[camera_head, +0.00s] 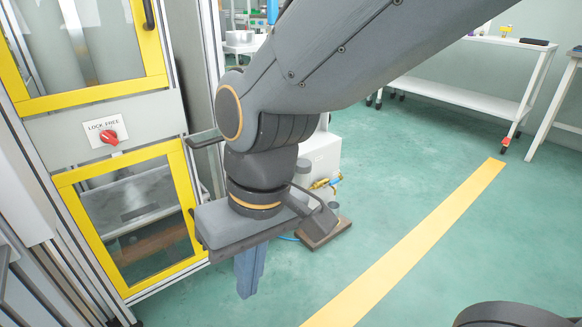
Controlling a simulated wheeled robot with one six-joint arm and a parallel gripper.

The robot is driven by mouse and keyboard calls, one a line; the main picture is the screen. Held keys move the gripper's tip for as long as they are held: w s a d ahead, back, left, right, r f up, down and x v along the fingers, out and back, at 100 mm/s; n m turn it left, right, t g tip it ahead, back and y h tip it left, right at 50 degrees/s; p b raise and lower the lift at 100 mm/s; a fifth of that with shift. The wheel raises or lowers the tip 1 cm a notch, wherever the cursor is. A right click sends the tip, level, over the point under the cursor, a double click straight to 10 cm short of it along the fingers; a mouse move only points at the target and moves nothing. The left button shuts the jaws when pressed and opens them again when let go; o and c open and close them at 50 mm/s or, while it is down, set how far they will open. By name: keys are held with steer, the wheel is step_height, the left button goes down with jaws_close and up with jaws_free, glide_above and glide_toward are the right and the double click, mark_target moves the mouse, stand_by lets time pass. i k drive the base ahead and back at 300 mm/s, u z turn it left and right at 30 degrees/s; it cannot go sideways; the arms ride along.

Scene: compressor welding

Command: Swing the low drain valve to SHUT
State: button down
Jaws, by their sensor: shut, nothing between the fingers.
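A small brass-yellow valve fitting (320,184) shows low down beside a white housing (322,156), just right of my wrist. It has small coloured bits at its ends. It is too small to tell which way its handle lies or to read any SHUT mark. My gripper (249,282) points down in front of it, lower and to the left in the picture. Its blue-grey fingers are together with nothing between them, apart from the valve. My arm and wrist hide the left part of the housing.
A brown base plate (330,232) lies on the green floor, with a blue hose (288,238) near it. A yellow-framed cabinet (62,98) with a red LOCK FREE knob (109,136) stands left. White tables (462,91) stand back right. Floor around the yellow stripe (418,240) is clear.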

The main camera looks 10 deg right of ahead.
mark_target(336, 181)
steer(key=k, duration=1.3)
steer(key=z, duration=0.6)
steer(key=i, duration=1.6)
steer(key=u, duration=0.6)
